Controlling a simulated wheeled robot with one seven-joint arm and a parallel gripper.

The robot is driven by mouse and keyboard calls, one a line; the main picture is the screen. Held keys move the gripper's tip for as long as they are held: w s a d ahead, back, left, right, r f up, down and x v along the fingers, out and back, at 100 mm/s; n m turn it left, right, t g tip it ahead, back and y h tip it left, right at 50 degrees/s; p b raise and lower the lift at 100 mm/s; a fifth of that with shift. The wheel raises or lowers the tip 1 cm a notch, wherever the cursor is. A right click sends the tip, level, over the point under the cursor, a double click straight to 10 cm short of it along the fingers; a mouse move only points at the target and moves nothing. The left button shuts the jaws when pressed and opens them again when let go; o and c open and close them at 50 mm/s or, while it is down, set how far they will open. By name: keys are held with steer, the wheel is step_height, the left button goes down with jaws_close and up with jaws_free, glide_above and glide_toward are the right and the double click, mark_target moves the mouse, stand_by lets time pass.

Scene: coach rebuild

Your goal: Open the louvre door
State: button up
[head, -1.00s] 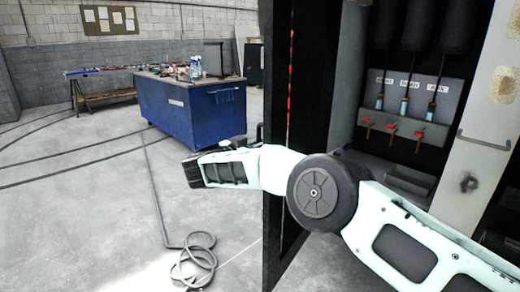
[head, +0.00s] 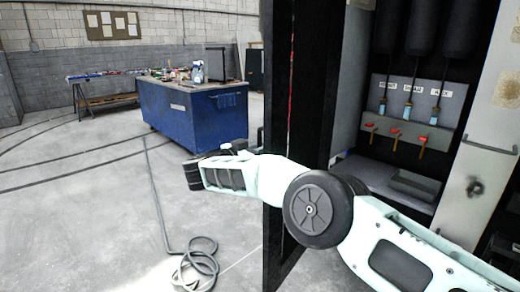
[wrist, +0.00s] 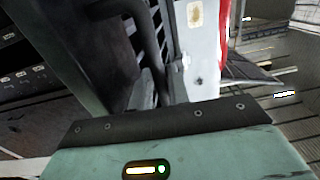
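A tall dark panel (head: 312,110), which looks like the louvre door, stands at an angle beside the open cabinet in the head view. Dark louvre slats (wrist: 166,35) show near the top middle of the wrist view. My arm crosses in front of the panel's lower part and reaches left past it. The teal wrist housing fills the bottom of the wrist view.
The cabinet holds red-handled valves (head: 396,134) below white labels. A pale panel (head: 478,160) with a handle stands at the right. A blue workbench (head: 195,115) is at the back left. A coiled hose (head: 195,262) lies on the otherwise clear floor at left.

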steer(key=b+v, duration=0.2)
steer(key=v, duration=1.5)
steer(key=shift+b, duration=0.3)
steer(key=shift+s+a, duration=0.1)
steer(key=shift+a, duration=0.05)
